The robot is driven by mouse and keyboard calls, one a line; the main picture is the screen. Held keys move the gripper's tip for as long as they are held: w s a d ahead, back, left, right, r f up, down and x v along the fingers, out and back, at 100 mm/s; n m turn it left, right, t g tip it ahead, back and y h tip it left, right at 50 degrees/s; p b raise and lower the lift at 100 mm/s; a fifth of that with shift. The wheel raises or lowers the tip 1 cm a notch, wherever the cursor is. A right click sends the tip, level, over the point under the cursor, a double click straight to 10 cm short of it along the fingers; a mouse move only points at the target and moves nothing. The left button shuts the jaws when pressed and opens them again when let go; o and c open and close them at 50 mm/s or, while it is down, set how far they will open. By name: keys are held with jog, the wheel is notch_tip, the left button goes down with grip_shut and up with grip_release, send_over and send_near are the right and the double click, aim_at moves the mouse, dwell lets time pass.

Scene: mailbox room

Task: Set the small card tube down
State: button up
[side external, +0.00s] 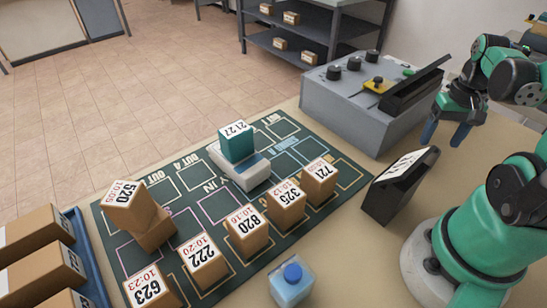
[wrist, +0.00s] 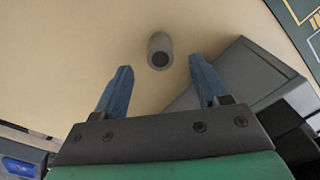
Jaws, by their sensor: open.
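The small card tube (wrist: 159,47) is a short grey-beige cylinder with a dark open end, on the bare tan tabletop in the wrist view. I cannot tell for sure whether it stands or lies. My gripper (wrist: 160,66) is open, with its two blue fingers to either side of and just short of the tube in the picture; nothing is clasped. In the side view my gripper (side external: 445,134) hangs over the table, right of the grey control box. The tube cannot be made out in the side view.
The grey control box (side external: 340,112) with knobs stands close by. A black card holder (side external: 400,186) stands in front. The dark green mat (side external: 165,187) carries several numbered cartons and a white scale with a teal box (side external: 237,146).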

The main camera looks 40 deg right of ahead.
notch_tip(320, 180, up, 6)
jog(key=shift+r, duration=0.25)
dwell(0.5)
